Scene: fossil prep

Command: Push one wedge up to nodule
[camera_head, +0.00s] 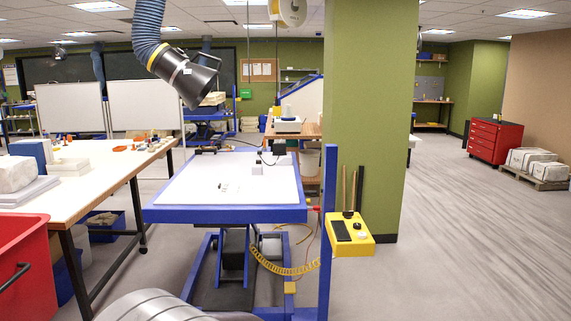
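Neither of my grippers shows in the head view. A lift table with a white top and a blue rim (225,215) stands ahead of me. A few tiny dark and pale pieces (228,187) lie near the middle of its top; they are too small to tell whether any is a wedge. A small pale grey block (257,169) stands toward the back right of the top. I cannot tell any of these as the nodule. Small orange pieces (121,149) lie on the long white table (105,172) at the left; I cannot tell what they are.
A yellow control box (351,234) hangs at the lift table's right corner, with a coiled yellow cable below. A black extraction nozzle (184,74) hangs above. A red bin (25,270) stands at lower left. A green pillar (372,110) rises behind.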

